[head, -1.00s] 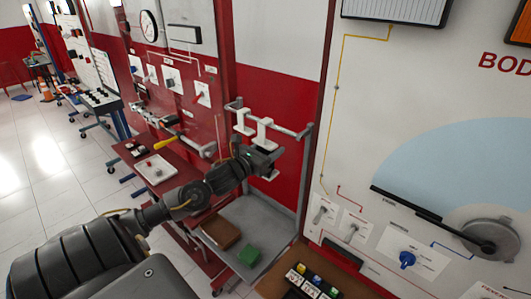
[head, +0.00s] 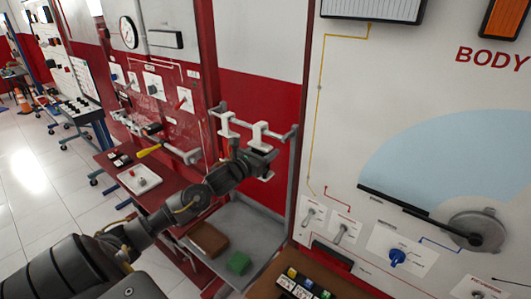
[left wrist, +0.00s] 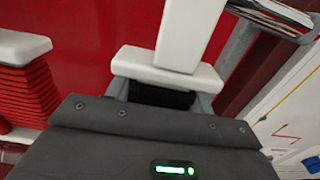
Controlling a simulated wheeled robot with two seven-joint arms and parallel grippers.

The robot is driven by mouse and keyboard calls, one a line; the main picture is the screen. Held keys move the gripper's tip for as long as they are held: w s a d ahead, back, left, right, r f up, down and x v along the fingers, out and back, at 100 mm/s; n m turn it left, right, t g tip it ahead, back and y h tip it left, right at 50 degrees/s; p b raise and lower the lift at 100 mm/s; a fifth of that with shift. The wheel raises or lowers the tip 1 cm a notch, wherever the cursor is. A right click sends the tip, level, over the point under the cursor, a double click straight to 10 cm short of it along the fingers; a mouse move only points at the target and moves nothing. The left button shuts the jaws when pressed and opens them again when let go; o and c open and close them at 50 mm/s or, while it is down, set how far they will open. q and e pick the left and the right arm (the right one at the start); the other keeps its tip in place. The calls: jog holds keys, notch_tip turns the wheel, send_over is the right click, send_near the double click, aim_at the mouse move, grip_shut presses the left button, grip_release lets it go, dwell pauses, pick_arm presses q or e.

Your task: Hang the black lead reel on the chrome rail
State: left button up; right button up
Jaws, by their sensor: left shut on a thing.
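The chrome rail (head: 282,137) is fixed across the red panel in the middle of the head view. A white hanger (head: 228,126) is at its left part. My left gripper (head: 262,163) is below the rail, shut on the black lead reel, whose white hanger (head: 259,135) rises in front of the rail. In the left wrist view the reel shows as a white flange (left wrist: 165,70) over dark windings (left wrist: 160,95); the jaws hide its lower part. I cannot tell whether its hanger rests on the rail. My right gripper is not in view.
A red lead reel (left wrist: 25,92) with a white flange is at the left in the left wrist view. A grey tray (head: 250,215) below holds a brown block (head: 208,239) and a green block (head: 238,263). A white trainer board (head: 330,150) stands at the right.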

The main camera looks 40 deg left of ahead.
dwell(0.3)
pick_arm(q)
jog(key=o, duration=1.1)
jog(key=shift+o, duration=0.2)
jog(key=shift+f, duration=0.1)
jog(key=shift+s+f, duration=0.1)
jog(key=shift+s, duration=0.2)
jog(key=s+b, duration=0.4)
jog(key=s, duration=0.6)
jog(key=shift+d+r, duration=0.15)
jog(key=shift+r, duration=0.05)
jog(key=shift+s, duration=0.1)
